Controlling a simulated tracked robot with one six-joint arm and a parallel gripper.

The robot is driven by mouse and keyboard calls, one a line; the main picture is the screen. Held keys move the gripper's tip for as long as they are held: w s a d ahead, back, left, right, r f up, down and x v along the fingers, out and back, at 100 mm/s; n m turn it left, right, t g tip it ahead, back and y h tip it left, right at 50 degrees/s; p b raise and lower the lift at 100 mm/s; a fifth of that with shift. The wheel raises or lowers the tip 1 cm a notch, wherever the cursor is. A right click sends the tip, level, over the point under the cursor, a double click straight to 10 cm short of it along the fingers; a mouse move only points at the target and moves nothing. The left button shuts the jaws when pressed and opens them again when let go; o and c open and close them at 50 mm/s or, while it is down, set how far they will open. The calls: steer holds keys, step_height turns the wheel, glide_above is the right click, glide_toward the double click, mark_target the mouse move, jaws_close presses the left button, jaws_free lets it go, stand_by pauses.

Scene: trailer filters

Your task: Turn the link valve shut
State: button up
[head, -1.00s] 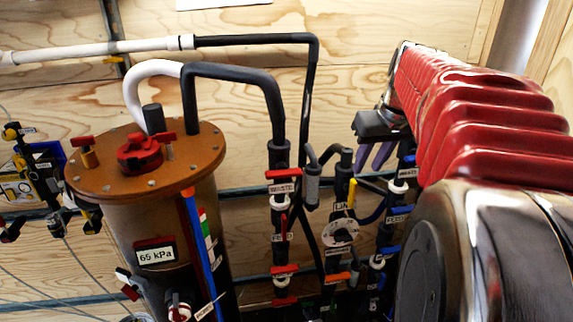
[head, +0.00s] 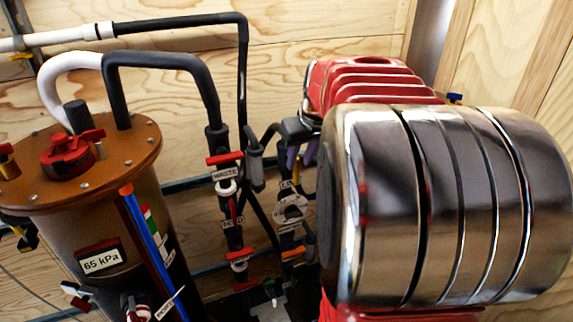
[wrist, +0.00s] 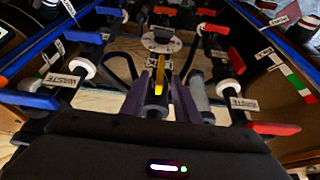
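The link valve shows in the wrist view as a slim yellow handle (wrist: 159,76) on a dark pipe, in line with the pipe. Beside it is a white label, only partly readable. In the head view, a partly hidden label starting "LI" (head: 287,184) marks the same pipe; the handle is hard to make out there. My gripper (wrist: 160,98) is open in the wrist view, its two dark purple fingers apart on either side of the pipe and handle. Whether the fingertips touch the handle cannot be told. In the head view my gripper (head: 300,154) is mostly hidden behind my arm.
A round white dial plate (wrist: 162,40) sits beyond the handle. Waste valves with a blue handle (wrist: 30,99) and a red handle (wrist: 273,128) flank my gripper closely. A brown filter tank (head: 60,215) reading 65 kPa stands left. A plywood wall (head: 200,80) lies behind.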

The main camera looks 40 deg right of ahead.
mark_target(298, 164)
steer(key=x, duration=0.5)
steer(key=shift+f, duration=0.1)
steer(key=shift+c, duration=0.3)
